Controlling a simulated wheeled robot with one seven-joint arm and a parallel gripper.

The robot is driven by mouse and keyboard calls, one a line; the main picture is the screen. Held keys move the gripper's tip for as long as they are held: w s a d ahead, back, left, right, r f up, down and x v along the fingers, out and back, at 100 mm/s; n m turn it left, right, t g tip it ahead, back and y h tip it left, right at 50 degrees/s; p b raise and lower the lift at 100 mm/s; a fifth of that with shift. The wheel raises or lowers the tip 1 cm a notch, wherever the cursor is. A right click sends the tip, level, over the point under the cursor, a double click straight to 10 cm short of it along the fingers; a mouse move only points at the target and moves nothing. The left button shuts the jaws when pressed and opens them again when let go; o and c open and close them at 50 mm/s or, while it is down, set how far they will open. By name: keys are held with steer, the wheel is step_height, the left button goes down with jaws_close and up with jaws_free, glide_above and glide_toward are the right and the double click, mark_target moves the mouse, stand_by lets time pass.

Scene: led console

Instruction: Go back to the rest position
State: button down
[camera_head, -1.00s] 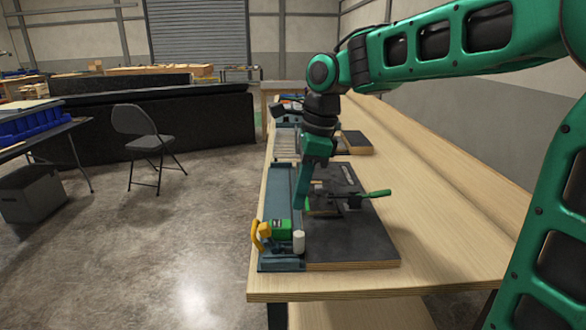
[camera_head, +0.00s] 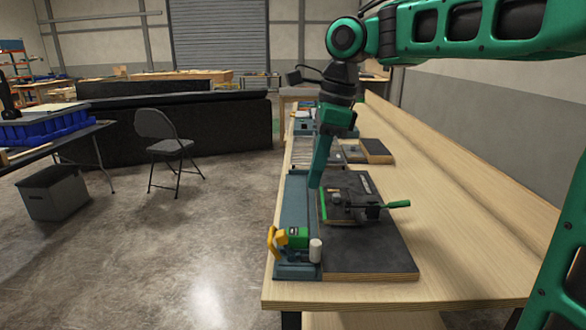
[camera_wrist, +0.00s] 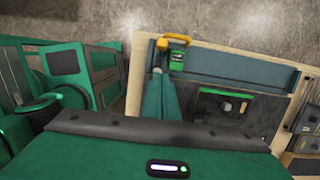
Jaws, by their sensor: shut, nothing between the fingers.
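My gripper (camera_head: 314,184) is shut and empty. It points down above the bench, over the inner edge of the blue-grey rail plate and beside the dark fixture board. In the wrist view its shut fingers (camera_wrist: 160,115) show over the bench, near the green and yellow device. The fixture board (camera_head: 372,250) carries a black clamp fixture (camera_head: 350,205) with a green handle (camera_head: 398,204). The fixture also shows in the wrist view (camera_wrist: 225,107). No object is in my gripper.
The wooden bench (camera_head: 440,240) has free room at right. A green device with a yellow handle (camera_head: 292,238) and a white cylinder (camera_head: 315,250) stand at the near left corner. A folding chair (camera_head: 165,145) and a side table (camera_head: 60,140) stand at left.

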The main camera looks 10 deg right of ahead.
steer(key=s+d+f+n+h, duration=0.1)
steer(key=s+d+f+n, duration=0.6)
steer(key=s+d+f, duration=0.2)
steer(key=s+d+f+n+h, duration=0.1)
steer(key=s+d+f+n, duration=0.6)
steer(key=s+d, duration=0.7)
step_height(320, 180, down, 2)
steer(key=shift+s+d+f+g, duration=0.15)
steer(key=shift+s+f+g, duration=0.15)
steer(key=shift+s, duration=0.85)
